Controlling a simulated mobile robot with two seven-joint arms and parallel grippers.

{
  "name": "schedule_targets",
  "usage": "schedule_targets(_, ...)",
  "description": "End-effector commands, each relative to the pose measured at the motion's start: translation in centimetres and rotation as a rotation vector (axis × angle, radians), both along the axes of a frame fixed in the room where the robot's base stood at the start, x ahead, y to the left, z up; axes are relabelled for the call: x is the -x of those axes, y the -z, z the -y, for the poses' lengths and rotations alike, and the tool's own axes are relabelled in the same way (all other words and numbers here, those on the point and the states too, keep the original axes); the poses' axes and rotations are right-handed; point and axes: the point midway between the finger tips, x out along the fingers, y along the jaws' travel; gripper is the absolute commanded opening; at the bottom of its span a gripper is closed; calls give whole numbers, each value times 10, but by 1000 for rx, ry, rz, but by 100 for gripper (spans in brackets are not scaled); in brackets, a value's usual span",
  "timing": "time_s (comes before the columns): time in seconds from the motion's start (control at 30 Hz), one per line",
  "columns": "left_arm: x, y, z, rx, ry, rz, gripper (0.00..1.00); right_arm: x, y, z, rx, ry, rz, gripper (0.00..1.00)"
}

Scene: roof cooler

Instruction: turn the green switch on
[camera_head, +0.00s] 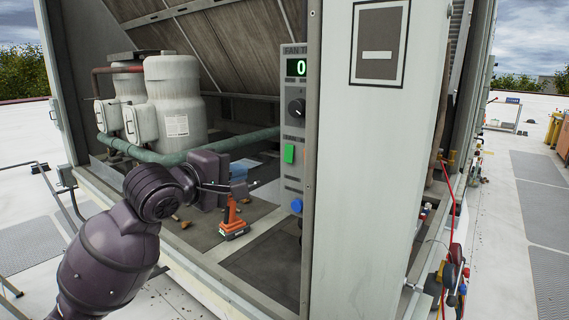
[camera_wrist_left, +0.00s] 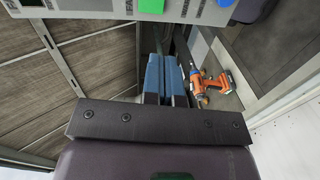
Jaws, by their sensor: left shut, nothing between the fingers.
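The green switch (camera_head: 289,154) is a bright green rectangle on the grey panel (camera_head: 292,120) at the cabinet's edge. It also shows at the top edge of the left wrist view (camera_wrist_left: 151,6), partly cut off. Whether it is on or off cannot be told. My left gripper (camera_head: 254,185) is left of the panel and lower than the switch, apart from it. Its blue-padded fingers (camera_wrist_left: 162,60) are shut together with nothing between them. My right gripper is in neither view.
The panel also carries a green display (camera_head: 297,68), a black knob (camera_head: 297,108) and a blue button (camera_head: 296,205). An orange drill (camera_head: 233,220) stands on the cabinet floor below my gripper. White tanks (camera_head: 175,100) and a green pipe (camera_head: 215,145) are behind. A white cabinet post (camera_head: 370,180) is right.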

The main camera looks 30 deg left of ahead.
Motion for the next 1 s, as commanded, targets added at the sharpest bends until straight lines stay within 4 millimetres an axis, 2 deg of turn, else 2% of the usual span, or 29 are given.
schedule_targets(0.2, 0, 1, 0, 61, -9, -8, 0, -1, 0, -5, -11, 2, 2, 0)
schedule_targets(0.57, -2, 1, 0, 60, -8, -8, 0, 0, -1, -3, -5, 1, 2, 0)
schedule_targets(0.77, -22, 2, 2, 60, -7, -8, 0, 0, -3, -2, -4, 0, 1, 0)
schedule_targets(1.0, -64, 7, 5, 59, -8, -8, 0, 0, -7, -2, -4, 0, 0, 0)
